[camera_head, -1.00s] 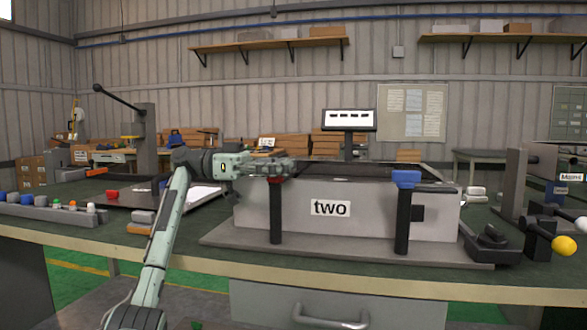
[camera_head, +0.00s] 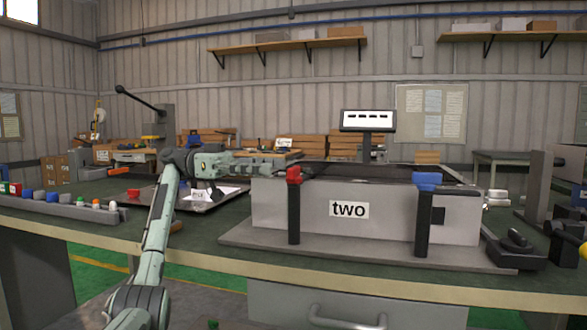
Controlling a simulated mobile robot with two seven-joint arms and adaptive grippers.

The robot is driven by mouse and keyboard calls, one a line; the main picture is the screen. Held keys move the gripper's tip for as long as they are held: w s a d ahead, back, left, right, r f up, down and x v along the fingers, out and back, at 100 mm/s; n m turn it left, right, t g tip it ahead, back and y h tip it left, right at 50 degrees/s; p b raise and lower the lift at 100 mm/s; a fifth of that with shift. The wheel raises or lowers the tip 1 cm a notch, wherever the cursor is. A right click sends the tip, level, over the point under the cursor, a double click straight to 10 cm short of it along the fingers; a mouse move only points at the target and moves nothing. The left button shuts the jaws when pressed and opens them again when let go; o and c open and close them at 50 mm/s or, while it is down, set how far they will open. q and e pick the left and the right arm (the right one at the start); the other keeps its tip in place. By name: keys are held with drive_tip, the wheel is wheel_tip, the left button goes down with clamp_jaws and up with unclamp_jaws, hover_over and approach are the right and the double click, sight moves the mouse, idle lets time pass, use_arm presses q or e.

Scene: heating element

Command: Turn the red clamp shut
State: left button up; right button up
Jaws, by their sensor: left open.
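The red clamp (camera_head: 293,175) sits on top of a dark post (camera_head: 293,215) at the left front of the grey box labelled "two" (camera_head: 385,222). A blue clamp (camera_head: 426,181) tops a similar post at the box's right front. My left gripper (camera_head: 278,168) is open, just left of the red clamp and level with its top. Its fingers point right, toward the clamp. I cannot tell whether they touch it. My right gripper is not in view.
The box stands on a grey base plate (camera_head: 350,255) on the green workbench (camera_head: 215,232). A sign display (camera_head: 367,120) rises behind it. A rack with coloured knobs (camera_head: 60,208) lies at the left. A dark pedal-like device (camera_head: 513,245) stands right of the box.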

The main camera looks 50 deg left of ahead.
use_arm(q)
drive_tip(key=shift+v, duration=1.4)
